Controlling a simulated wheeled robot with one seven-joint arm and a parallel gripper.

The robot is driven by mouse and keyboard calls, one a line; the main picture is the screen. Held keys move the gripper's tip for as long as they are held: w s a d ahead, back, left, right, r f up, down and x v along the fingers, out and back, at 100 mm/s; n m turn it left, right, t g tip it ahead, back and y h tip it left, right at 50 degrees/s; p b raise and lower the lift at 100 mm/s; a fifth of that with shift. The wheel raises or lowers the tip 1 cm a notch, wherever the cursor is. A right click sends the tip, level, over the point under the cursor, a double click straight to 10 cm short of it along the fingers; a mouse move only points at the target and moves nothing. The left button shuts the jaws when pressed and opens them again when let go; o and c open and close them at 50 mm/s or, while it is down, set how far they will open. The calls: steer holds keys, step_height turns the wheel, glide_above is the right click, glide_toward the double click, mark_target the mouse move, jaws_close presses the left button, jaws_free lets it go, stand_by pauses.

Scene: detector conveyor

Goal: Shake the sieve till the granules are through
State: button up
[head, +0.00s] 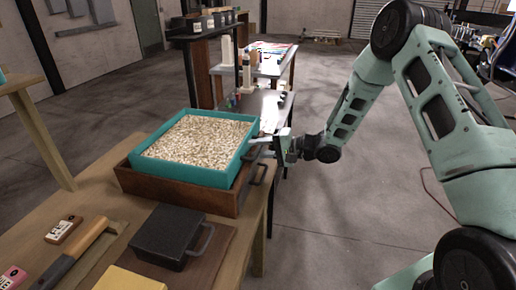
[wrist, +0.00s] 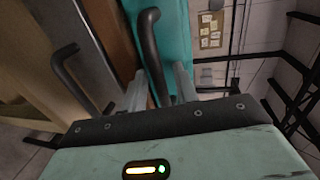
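The sieve (head: 234,160) is a teal square frame filled with pale granules (head: 195,137). It sits on top of a brown wooden box (head: 180,193) on the near bench, slightly askew to it. My gripper (head: 262,146) is at the sieve's right side, at its handle. In the wrist view, the sieve's black handle (wrist: 150,45) passes between the two fingers of my gripper (wrist: 160,88), beside the teal wall. Whether the fingers press on the handle is unclear. The sieve's mesh and the inside of the box are hidden.
A second black handle (wrist: 66,66) juts from the brown box, beside my gripper. A dark lidded case (head: 170,236) with a handle, a wooden-handled tool (head: 75,257) and small labelled blocks lie at the bench's front. Open floor lies to the right.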

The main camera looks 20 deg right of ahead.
steer(key=shift+d, duration=0.1)
steer(key=b+v, duration=0.2)
steer(key=v, duration=1.5)
steer(key=shift+b, duration=0.35)
steer(key=shift+s+d, duration=0.15)
